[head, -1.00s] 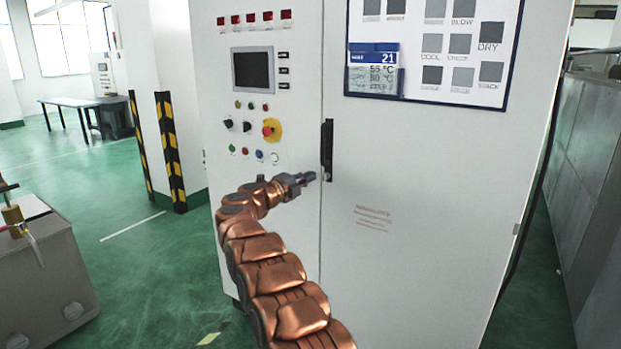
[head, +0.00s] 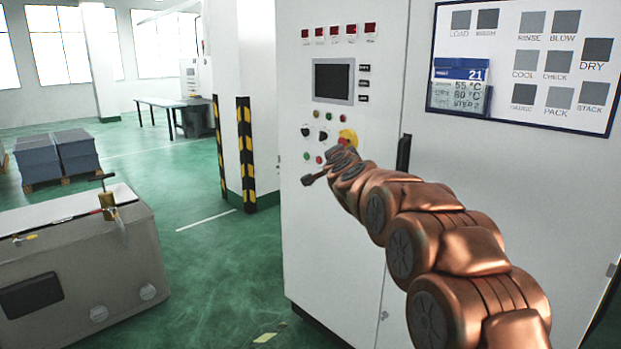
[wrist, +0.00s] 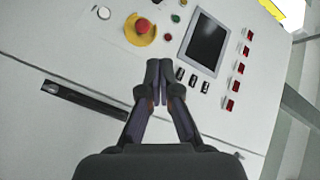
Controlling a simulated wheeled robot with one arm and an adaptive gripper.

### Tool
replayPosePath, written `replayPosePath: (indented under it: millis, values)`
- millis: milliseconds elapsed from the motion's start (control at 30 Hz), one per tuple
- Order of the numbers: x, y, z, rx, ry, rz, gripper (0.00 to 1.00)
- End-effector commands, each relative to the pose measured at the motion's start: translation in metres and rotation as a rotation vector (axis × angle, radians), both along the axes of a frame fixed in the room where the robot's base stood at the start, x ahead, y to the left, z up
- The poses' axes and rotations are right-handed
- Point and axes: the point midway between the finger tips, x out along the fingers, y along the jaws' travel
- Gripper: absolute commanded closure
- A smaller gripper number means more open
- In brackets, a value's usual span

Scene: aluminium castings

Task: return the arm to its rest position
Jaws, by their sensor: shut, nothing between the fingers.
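My copper-coloured arm reaches from the lower right of the head view toward the white control cabinet (head: 330,230). My gripper (head: 308,180) is at the arm's far end, in front of the cabinet's left part, below the buttons. In the wrist view my gripper (wrist: 158,64) has its two dark fingers together, with nothing between them. The cabinet's panel shows behind the fingers, with a red emergency button (wrist: 142,27) on a yellow disc and a dark screen (wrist: 205,44). Whether the fingertips are clear of the cabinet face is hard to judge.
A black door handle (head: 404,152) is close behind my arm. A grey-beige machine (head: 80,265) stands at the lower left, a striped post (head: 246,150) left of the cabinet. Stacked grey crates (head: 75,153) are farther back. Green floor (head: 220,270) between machine and cabinet is open.

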Motion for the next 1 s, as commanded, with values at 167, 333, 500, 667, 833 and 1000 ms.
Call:
replayPosePath:
  millis: [167,333,500,667,833,1000]
  values:
    - [-0.049,0.021,-0.011,-0.117,0.114,0.165,1.0]
    - [-0.106,0.035,-0.04,-0.232,0.247,0.312,1.0]
    - [-0.174,0.037,-0.077,-0.344,0.4,0.445,1.0]
    - [-0.247,0.028,-0.115,-0.442,0.56,0.555,1.0]
    - [-0.333,0.008,-0.158,-0.538,0.75,0.657,1.0]
    - [-0.425,-0.022,-0.196,-0.618,0.956,0.741,1.0]
